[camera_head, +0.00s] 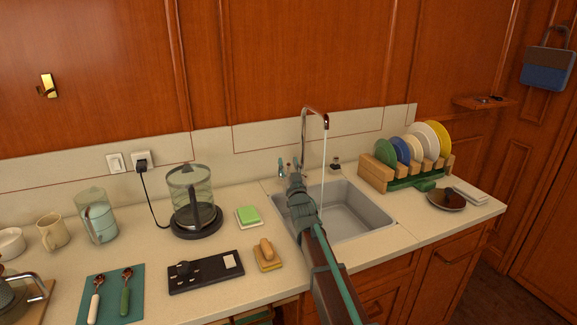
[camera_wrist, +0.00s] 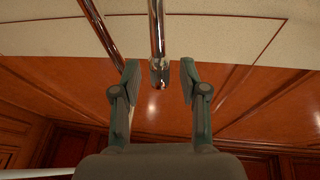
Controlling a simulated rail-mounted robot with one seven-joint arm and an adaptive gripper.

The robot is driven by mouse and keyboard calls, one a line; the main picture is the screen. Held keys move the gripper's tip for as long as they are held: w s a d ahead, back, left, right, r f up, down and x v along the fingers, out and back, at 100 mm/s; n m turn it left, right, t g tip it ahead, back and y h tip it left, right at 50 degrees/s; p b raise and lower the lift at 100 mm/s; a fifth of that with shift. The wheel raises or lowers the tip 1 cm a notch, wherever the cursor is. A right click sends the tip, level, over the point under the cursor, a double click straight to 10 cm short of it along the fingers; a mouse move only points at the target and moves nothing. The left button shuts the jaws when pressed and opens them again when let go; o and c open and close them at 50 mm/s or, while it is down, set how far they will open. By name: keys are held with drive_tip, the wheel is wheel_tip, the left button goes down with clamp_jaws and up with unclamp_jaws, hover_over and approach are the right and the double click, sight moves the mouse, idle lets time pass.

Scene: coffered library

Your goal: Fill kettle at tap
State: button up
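The glass kettle (camera_head: 190,186) stands upright on its round black base (camera_head: 198,222), left of the sink. I cannot tell whether it holds water. The chrome tap (camera_head: 304,140) arches over the grey sink (camera_head: 350,212), and a thin stream of water (camera_head: 325,155) runs from its spout. My gripper (camera_head: 296,183) is at the sink's left side near the tap, away from the kettle. In the wrist view my gripper (camera_wrist: 160,76) is open, with nothing held. The spout (camera_wrist: 157,40) shows between its fingertips; I cannot tell the distance.
A glass jug (camera_head: 96,217) and a mug (camera_head: 53,231) stand left. A plate rack (camera_head: 378,172) is right of the sink. The kettle's cord (camera_head: 148,205) runs to a wall socket.

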drive_tip(key=shift+s+d+f, duration=0.15)
drive_tip(key=shift+s, duration=0.25)
drive_tip(key=s+d, duration=0.3)
drive_tip(key=s, duration=0.8)
drive_tip(key=shift+s+d, duration=0.35)
drive_tip(key=shift+d, duration=0.05)
